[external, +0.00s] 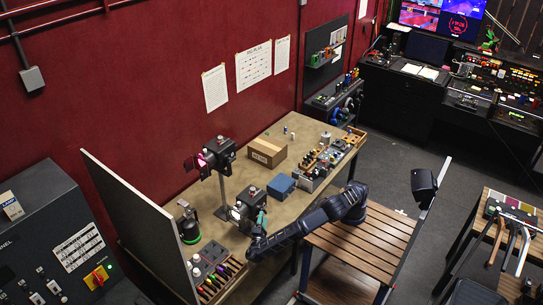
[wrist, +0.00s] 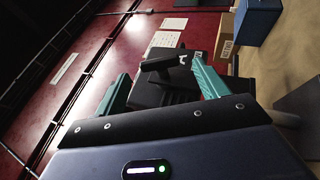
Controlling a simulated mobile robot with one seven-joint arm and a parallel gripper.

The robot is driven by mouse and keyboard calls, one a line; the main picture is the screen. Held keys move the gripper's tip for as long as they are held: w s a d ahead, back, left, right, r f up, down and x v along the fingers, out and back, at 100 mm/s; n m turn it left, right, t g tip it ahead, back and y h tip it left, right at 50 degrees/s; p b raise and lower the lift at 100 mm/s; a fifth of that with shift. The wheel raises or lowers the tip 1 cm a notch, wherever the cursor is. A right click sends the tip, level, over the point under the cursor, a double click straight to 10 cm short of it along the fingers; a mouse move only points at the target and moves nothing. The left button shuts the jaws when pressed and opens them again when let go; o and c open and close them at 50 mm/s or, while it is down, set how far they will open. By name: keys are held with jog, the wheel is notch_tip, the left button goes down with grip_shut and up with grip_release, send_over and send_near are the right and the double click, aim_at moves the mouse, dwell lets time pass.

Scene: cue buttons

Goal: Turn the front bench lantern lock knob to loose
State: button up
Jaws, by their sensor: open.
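Two black lanterns are at the bench in the external view. The nearer lantern (external: 243,211) sits low, beside my gripper (external: 262,220). The other lantern (external: 218,154) is higher on a pole and glows pink. In the wrist view, the teal fingers of my gripper (wrist: 161,70) are spread apart. Between and beyond them are a black lantern body (wrist: 165,92) and a dark bar-shaped knob (wrist: 160,64) with a white mark near its right end. The fingers do not look closed on the knob; whether either touches it I cannot tell.
The bench (external: 273,185) holds a cardboard box (external: 267,151), a blue box (external: 281,186) and a dark jar-like lamp (external: 188,226). A grey panel (external: 135,218) stands at the bench's left end. A slatted wooden table (external: 365,243) is right of my arm.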

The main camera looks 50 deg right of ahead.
jog(key=v, duration=0.9)
jog(key=shift+a, duration=0.1)
dwell(0.4)
